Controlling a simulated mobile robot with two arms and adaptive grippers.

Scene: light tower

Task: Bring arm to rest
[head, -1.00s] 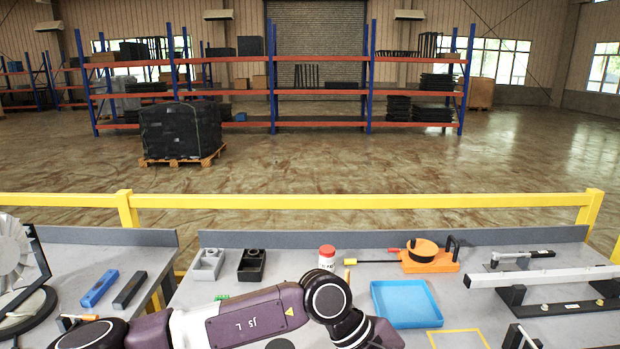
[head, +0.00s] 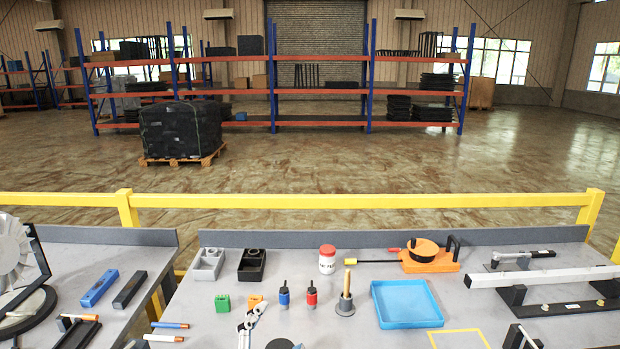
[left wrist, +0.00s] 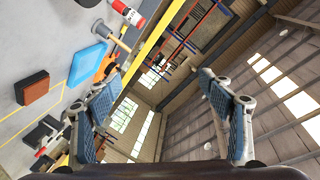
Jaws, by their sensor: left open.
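My left gripper (head: 250,322) shows in the head view at the bottom edge, low over the front of the table, beside an orange block. In the left wrist view (left wrist: 160,85) its two blue-padded fingers are spread wide with nothing between them. The picture there is tilted, with the table at left and the hall's ceiling at right. Most of my left arm is out of the head view. My right gripper shows in neither view.
A yellow rail (head: 370,201) runs behind.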

